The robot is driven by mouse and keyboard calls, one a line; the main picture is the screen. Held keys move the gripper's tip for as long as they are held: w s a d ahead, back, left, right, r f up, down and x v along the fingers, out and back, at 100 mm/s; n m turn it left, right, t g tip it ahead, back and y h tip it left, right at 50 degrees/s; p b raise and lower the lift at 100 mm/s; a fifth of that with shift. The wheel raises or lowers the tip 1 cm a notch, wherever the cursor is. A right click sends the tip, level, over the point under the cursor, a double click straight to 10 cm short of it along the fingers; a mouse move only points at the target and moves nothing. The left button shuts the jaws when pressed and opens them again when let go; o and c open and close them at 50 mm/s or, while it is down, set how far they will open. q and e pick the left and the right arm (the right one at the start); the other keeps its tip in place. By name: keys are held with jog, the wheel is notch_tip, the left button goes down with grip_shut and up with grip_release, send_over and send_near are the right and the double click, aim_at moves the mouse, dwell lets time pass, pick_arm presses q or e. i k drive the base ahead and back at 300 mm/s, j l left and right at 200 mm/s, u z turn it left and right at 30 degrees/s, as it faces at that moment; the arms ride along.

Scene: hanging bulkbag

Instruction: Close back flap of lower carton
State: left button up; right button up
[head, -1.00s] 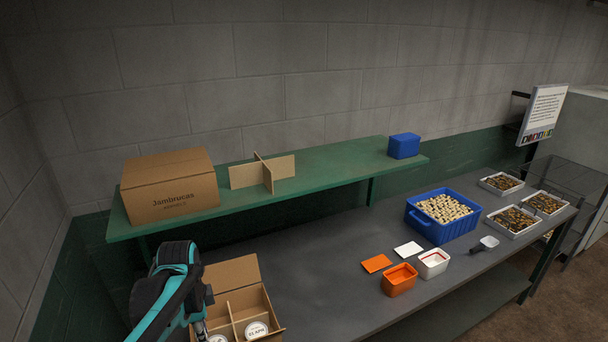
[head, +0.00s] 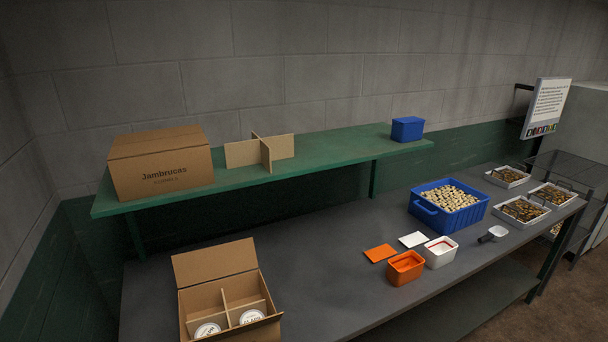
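The lower carton (head: 181,305) is an open brown cardboard box on the grey table at the lower left. Its back flap (head: 215,262) stands up, leaning slightly backward. A front flap (head: 240,326) hangs outward at the lower edge. Inside are a cardboard divider (head: 224,302) and two round white-lidded containers, one on the left (head: 207,330) and one on the right (head: 252,317), in the front cells. Neither of my grippers shows in the head view.
A closed carton (head: 162,170), a cardboard divider cross (head: 262,152) and a blue bin (head: 407,129) stand on the green shelf (head: 330,151) above. To the right are a blue crate of corks (head: 423,223), an orange tub (head: 405,269), a white tub (head: 440,252) and white trays (head: 521,214).

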aim_at(210, 263)
jog(key=i+l+u, duration=0.1)
jog(key=l, duration=0.35)
jog(key=i+l+u, duration=0.1)
jog(key=l, duration=0.4)
jog(key=i+l+u, duration=0.1)
jog(key=i+l, duration=0.15)
jog(key=l, duration=0.25)
jog(key=i+l+u, duration=0.15)
jog(key=l, duration=0.3)
jog(key=l+u, duration=0.1)
jog(key=l, duration=0.4)
jog(key=i+l+u, duration=0.1)
jog(key=l, duration=0.45)
jog(key=i+j, duration=0.2)
jog(key=j, duration=0.15)
